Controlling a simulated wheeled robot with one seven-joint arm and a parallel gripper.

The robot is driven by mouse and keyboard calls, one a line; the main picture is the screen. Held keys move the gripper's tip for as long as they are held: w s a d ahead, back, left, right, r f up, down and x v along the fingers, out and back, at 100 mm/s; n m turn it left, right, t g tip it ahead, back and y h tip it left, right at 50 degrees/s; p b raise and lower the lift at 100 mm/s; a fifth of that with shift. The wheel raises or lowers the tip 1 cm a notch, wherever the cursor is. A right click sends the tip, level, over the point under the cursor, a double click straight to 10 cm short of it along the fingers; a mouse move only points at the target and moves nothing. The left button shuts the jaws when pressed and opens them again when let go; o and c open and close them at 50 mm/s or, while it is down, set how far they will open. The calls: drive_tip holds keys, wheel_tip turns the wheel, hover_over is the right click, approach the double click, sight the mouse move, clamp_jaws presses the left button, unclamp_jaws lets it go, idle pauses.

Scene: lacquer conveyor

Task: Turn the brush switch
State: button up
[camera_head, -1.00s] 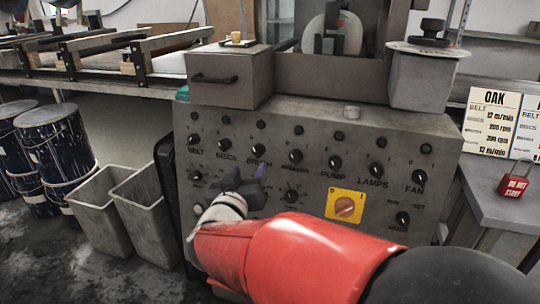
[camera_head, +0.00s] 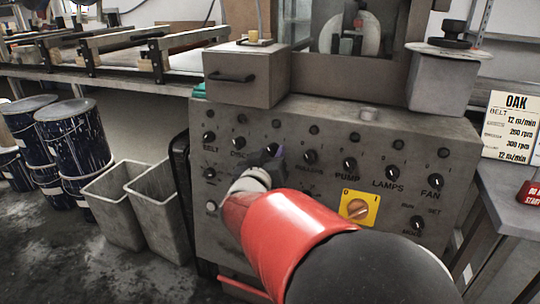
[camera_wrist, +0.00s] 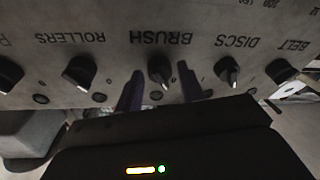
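The brush switch (camera_wrist: 160,69) is a black rotary knob with the upside-down label BRUSH above it in the wrist view. My gripper (camera_wrist: 160,84) is open there. Its two dark purple fingers stand apart, one to each side of the knob, with gaps on both sides. How deep the fingertips reach around the knob is hard to tell. In the head view my gripper (camera_head: 268,155) is at the upper knob row of the grey control panel (camera_head: 235,235), between DISCS and ROLLERS, and hides the brush switch and its label.
The discs knob (camera_wrist: 228,71) and rollers knob (camera_wrist: 79,71) flank the brush switch. The pump (camera_head: 349,165), lamps (camera_head: 393,173) and fan (camera_head: 435,181) knobs are further right. A yellow-plated switch (camera_head: 359,207) sits below. Grey bins (camera_head: 150,205) and drums stand left.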

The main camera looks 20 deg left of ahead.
drive_tip(key=c, duration=0.7)
drive_tip(key=shift+m, duration=0.3)
drive_tip(key=m+h+b, duration=0.1)
drive_tip(key=m, duration=0.2)
drive_tip(key=m+b, duration=0.1)
drive_tip(key=m, duration=0.2)
drive_tip(key=shift+a+f+m+h, duration=0.2)
drive_tip(key=shift+m+h, duration=0.1)
drive_tip(key=shift+h, duration=0.1)
drive_tip(key=m+h+b, duration=0.1)
drive_tip(key=m, duration=0.2)
drive_tip(key=m+h+b, duration=0.1)
drive_tip(key=m, duration=0.2)
drive_tip(key=shift+a+r+m+b, duration=0.1)
drive_tip(key=shift+m+b, duration=0.3)
drive_tip(key=o, duration=1)
